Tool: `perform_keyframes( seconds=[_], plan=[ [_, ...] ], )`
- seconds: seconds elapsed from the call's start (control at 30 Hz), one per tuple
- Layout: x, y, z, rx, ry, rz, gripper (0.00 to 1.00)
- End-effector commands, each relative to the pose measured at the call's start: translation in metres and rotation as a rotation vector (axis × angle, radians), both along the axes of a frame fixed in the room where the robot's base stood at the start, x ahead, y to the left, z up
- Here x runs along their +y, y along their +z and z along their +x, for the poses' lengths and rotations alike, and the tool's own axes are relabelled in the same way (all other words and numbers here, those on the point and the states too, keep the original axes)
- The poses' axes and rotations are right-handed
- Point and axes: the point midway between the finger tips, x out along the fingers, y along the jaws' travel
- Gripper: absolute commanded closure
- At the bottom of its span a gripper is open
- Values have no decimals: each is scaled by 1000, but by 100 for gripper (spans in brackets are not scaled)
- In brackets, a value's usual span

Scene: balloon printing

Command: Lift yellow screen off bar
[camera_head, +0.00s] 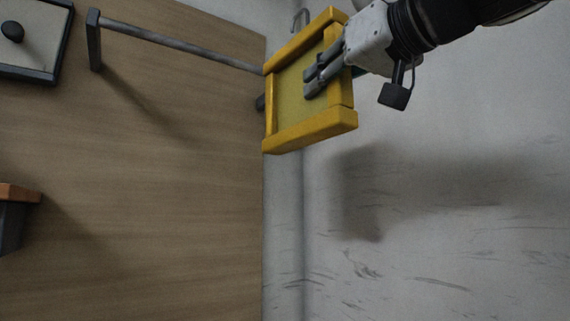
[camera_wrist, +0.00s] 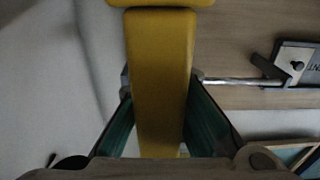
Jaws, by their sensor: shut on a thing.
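The yellow screen (camera_head: 303,84) is a yellow frame around a dull yellow mesh. It is held tilted at the right edge of the table in the head view, by the end of the bar (camera_head: 180,47). My gripper (camera_head: 314,82) is shut on the frame's side nearest the arm. In the wrist view the yellow frame side (camera_wrist: 160,75) lies between my two fingers. The grey bar (camera_wrist: 228,81) shows to the right there. Whether the screen touches the bar or hook cannot be told.
The wooden table (camera_head: 190,200) is mostly bare in the middle. An upright post (camera_head: 94,40) carries the bar's left end. A flat board with a black knob (camera_head: 12,32) lies at the upper left. An orange-topped dark block (camera_head: 18,195) is at the left edge.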

Motion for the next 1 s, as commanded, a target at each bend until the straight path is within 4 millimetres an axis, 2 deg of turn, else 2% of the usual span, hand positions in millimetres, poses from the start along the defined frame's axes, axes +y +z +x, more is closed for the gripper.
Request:
perform_keyframes(
  seconds=[0.1,0.6,0.8,1.0],
  plan=[
    [-21,0,-33,-7,1,1,100],
    [-112,2,-168,-6,2,3,100],
    [-142,3,-213,-5,2,1,100],
    [-162,2,-241,-3,1,1,100]
  ],
)
